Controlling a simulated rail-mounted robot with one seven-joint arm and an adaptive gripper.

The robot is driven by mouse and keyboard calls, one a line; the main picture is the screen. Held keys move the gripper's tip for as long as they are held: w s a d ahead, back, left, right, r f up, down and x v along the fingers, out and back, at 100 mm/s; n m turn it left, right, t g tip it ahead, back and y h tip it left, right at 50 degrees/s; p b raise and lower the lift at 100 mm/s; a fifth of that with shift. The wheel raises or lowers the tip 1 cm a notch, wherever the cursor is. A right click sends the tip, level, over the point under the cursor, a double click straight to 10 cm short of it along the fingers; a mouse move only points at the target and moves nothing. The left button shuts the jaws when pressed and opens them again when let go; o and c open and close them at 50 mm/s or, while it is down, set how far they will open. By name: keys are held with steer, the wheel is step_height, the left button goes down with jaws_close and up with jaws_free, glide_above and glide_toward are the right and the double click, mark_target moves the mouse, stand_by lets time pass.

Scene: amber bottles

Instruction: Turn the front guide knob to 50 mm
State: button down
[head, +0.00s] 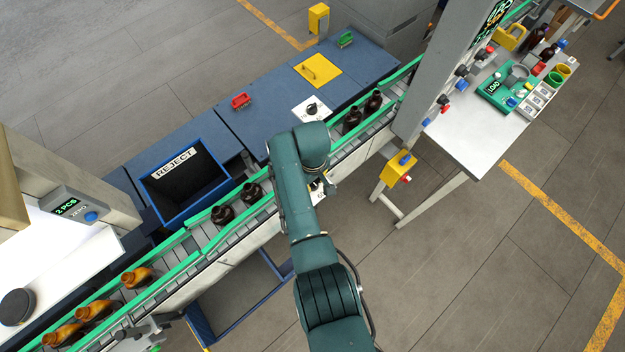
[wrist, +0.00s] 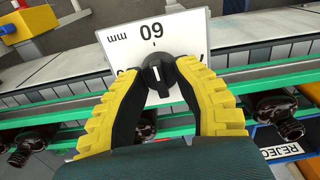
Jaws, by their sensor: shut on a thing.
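The front guide knob (wrist: 158,73) is black with a white pointer line, on a white plate (wrist: 195,35) in the wrist view. The plate's "60" and "mm" appear upside down above the knob, and the white line runs nearly upright in the picture, roughly in line with the "60". Other plate marks beside the knob are partly hidden by the left finger. My gripper (wrist: 160,76), with yellow and black fingers, is shut on the knob from both sides. In the head view my gripper (head: 318,186) is at the conveyor's near side, and my arm largely hides the knob.
The blue reject bin (head: 188,205) is behind the belt. Another black knob (head: 311,109) sits on a white plate on the far side. A yellow box (head: 398,167) stands right of my arm.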

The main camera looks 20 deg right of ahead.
steer(key=n, duration=0.4)
steer(key=shift+s+f+n, duration=0.2)
steer(key=shift+f+n, duration=0.1)
steer(key=shift+f, duration=0.1)
steer(key=n, duration=0.3)
steer(key=shift+n, duration=0.4)
steer(key=n, duration=0.8)
steer(key=shift+n, duration=0.4)
steer(key=c, duration=0.7)
jaws_free()
steer(key=shift+r, duration=0.1)
steer(key=shift+o, duration=0.3)
steer(key=shift+w+r, duration=0.1)
step_height(320, 180, up, 12)
